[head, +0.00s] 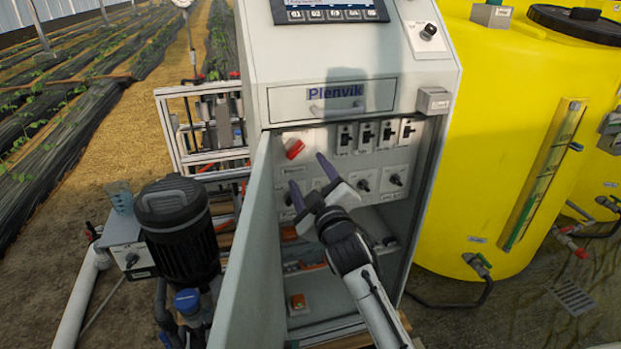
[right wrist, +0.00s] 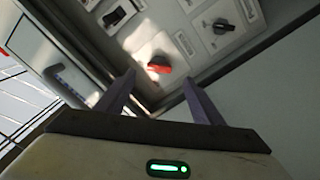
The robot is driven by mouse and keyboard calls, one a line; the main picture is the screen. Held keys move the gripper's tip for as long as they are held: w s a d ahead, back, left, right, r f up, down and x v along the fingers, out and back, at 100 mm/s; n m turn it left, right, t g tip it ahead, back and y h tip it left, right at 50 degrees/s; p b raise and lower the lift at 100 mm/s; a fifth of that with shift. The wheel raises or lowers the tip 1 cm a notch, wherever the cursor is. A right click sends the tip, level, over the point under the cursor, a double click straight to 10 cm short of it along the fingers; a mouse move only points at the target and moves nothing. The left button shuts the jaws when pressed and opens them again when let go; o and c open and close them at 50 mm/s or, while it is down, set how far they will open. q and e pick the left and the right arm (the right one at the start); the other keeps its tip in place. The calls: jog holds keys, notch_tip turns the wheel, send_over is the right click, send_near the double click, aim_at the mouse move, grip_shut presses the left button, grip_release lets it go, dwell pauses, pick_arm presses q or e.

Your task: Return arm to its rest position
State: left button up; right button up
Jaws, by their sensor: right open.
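My right gripper (head: 306,171) is open in front of the switch panel (head: 325,165) inside the open cabinet. Its two purple fingers are spread, with nothing seen between them. A red rotary handle (head: 295,149) is on the panel, just up and left of the fingertips in the head view. In the right wrist view, a red knob (right wrist: 158,67) shows beyond the gap between the fingertips (right wrist: 157,79); whether a finger touches the panel I cannot tell. My right forearm comes up from the lower right. My left arm and gripper do not show.
The open cabinet door (head: 258,255) stands left of my right gripper. Black breakers (head: 367,135) and dark knobs (head: 395,180) line the panel. A yellow tank (head: 500,130) stands right of the cabinet, a black pump motor (head: 178,230) left of it. Crop rows lie behind.

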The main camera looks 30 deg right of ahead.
jog(key=shift+s+a, duration=0.15)
jog(key=shift+s, duration=0.35)
jog(key=s+a+f+m+g+y, duration=0.1)
jog(key=s+a+f, duration=0.4)
jog(key=s+f, duration=0.5)
jog(key=s+a+f+m+g+y, duration=0.1)
jog(key=s+a+f+g+y, duration=0.2)
jog(key=s+f, duration=0.8)
jog(key=s+a+f+m+g+y, duration=0.2)
jog(key=s+a+f, duration=0.5)
jog(key=s+f, duration=0.4)
jog(key=g+y, duration=0.1)
jog(key=g, duration=0.1)
jog(key=shift+s+a+f+g, duration=0.2)
jog(key=shift+s+a+g, duration=0.1)
jog(key=shift+s+g, duration=0.1)
jog(key=shift+w, duration=0.1)
